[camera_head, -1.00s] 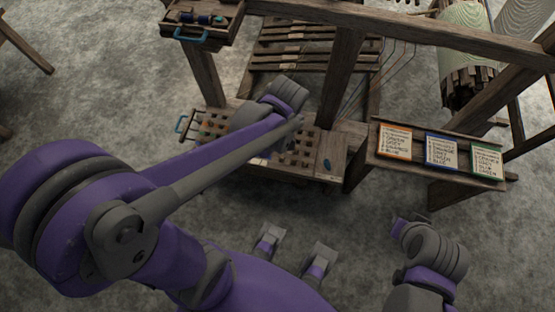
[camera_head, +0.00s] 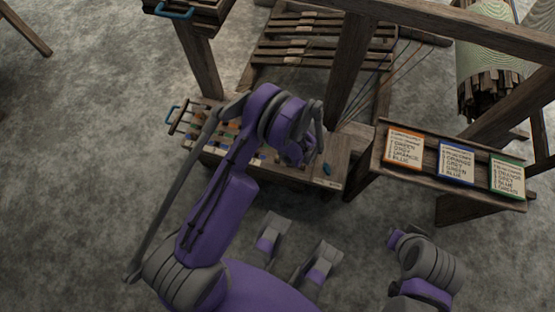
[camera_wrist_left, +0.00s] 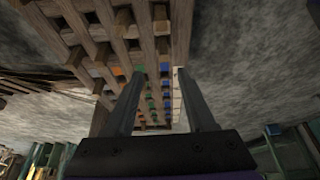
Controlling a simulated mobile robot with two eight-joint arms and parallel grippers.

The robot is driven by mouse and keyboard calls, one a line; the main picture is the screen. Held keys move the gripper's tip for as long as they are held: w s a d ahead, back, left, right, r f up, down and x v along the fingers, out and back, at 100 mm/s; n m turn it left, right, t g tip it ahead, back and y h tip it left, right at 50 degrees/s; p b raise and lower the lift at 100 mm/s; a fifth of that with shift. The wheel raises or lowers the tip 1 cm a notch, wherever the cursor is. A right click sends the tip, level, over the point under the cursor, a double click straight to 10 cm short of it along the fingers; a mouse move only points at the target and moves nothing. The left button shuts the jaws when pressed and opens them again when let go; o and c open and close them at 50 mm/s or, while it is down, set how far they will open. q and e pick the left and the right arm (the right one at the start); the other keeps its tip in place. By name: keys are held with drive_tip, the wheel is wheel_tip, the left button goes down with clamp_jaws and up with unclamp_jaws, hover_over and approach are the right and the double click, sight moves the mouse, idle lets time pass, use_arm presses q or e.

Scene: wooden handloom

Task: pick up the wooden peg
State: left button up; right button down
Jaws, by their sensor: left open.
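No single peg stands out as the wooden peg. Rows of small blocks or pegs with coloured ends (camera_head: 222,143) sit in the low wooden rack (camera_head: 325,176), partly hidden by my left arm. In the left wrist view, green, blue and orange ends show in the wooden rack (camera_wrist_left: 180,30). My left gripper (camera_wrist_left: 159,76) is open, its two fingers apart over the coloured rows with nothing seen held. Part of my right arm shows at the lower right, but no right gripper can be made out.
Loom posts (camera_head: 349,70) and a top beam stand behind the rack. A sloped board (camera_head: 424,160) with orange, blue and green cards (camera_head: 456,163) is at right. A wooden tray with a blue handle (camera_head: 176,12) is at upper left.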

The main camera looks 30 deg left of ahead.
use_arm(q)
drive_tip(key=x, duration=0.5)
drive_tip(key=b+x, duration=0.1)
drive_tip(key=x, duration=0.2)
drive_tip(key=shift+s+d+f, duration=0.15)
drive_tip(key=shift+s+f, duration=0.05)
drive_tip(key=shift+s, duration=0.05)
clamp_jaws()
